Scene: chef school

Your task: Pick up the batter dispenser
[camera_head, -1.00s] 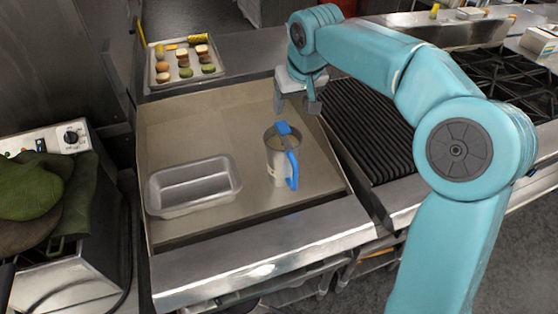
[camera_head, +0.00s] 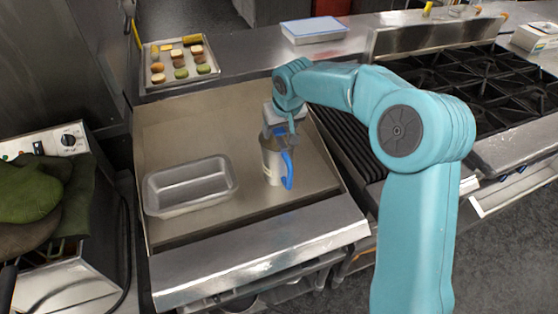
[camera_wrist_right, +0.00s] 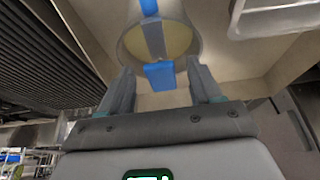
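The batter dispenser (camera_head: 271,165), a metal cup with a blue handle, stands upright on the flat griddle (camera_head: 225,130). My right gripper (camera_head: 279,137) is directly above it and hides part of its top. I cannot tell how far the fingers reach down beside the dispenser. My left gripper is not in view.
An empty metal loaf pan (camera_head: 190,186) sits left of the dispenser on the griddle. A tray (camera_head: 179,62) of small pastries is behind. A ribbed grill (camera_head: 345,135) is to the right. An appliance with green mitts (camera_head: 30,185) stands at the left.

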